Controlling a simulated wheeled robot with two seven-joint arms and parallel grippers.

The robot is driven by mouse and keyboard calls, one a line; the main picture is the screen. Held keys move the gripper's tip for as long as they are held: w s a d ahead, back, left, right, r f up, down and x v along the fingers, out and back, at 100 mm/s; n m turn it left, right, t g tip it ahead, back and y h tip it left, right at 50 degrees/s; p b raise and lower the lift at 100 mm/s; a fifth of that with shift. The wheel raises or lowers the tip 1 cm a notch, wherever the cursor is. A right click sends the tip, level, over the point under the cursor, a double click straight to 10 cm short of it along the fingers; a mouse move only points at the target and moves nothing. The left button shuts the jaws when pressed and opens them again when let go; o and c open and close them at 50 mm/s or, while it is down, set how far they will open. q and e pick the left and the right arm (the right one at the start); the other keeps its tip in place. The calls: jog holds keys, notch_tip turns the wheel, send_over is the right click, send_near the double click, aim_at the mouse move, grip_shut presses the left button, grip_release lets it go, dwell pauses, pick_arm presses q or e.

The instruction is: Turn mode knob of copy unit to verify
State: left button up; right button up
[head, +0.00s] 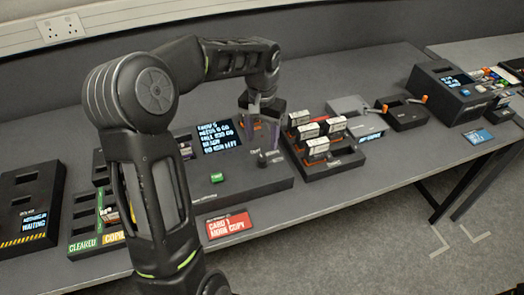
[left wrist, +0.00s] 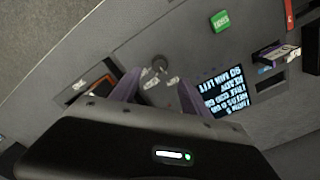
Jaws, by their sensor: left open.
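The copy unit (head: 245,185) is a dark box on the table with a lit text screen (head: 218,138) and a green button (head: 217,178). Its mode knob is a small dark round knob (left wrist: 160,62) with small pale labels beside it, too blurred to read. My left gripper (head: 263,136) is above the right part of the unit, pointing down. In the left wrist view its two purple fingers (left wrist: 157,88) are apart, with the knob showing beyond the gap between them. I see no contact with the knob. My right gripper is not in view.
A rack with several upright white-and-black cards (head: 318,147) stands right of the unit. A red card sign (head: 228,225) lies at its front. Dark trays (head: 30,212) are at the left, and another device with a screen (head: 455,80) is at the far right.

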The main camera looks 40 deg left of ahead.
aim_at(262, 158)
pick_arm(q)
jog(key=shift+f+p, duration=0.6)
jog(key=shift+f, duration=3.35)
grip_shut()
